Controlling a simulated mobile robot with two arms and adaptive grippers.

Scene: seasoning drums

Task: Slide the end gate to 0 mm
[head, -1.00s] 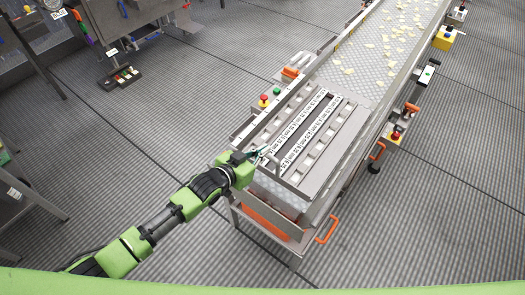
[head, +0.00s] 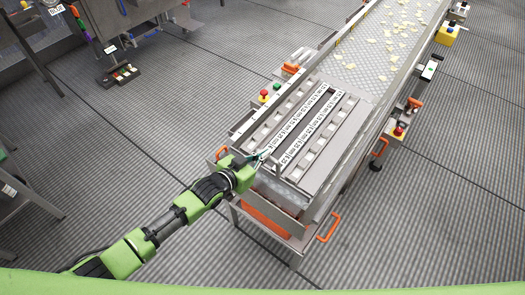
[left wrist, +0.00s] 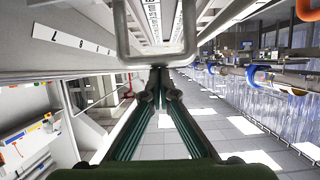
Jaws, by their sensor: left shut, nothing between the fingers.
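The end gate appears to be part of the slotted grey metal top (head: 325,150) at the conveyor's near end; its exact outline is hard to tell. White scale strips (head: 300,135) with black digits run along this top. My left gripper (head: 264,156) is at the near end of the strips, beside a thin upright metal handle (head: 277,164). In the left wrist view the U-shaped handle (left wrist: 155,61) crosses just ahead of the shut fingertips (left wrist: 157,76). The fingers hold nothing; I cannot tell whether they touch the handle. My right gripper is out of view.
The conveyor belt (head: 372,58) with scattered pale chips runs toward the back right. A red button (head: 264,93) stands left of the top. An orange handle (head: 328,228) juts from the near frame. Open floor (head: 420,220) lies to the right.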

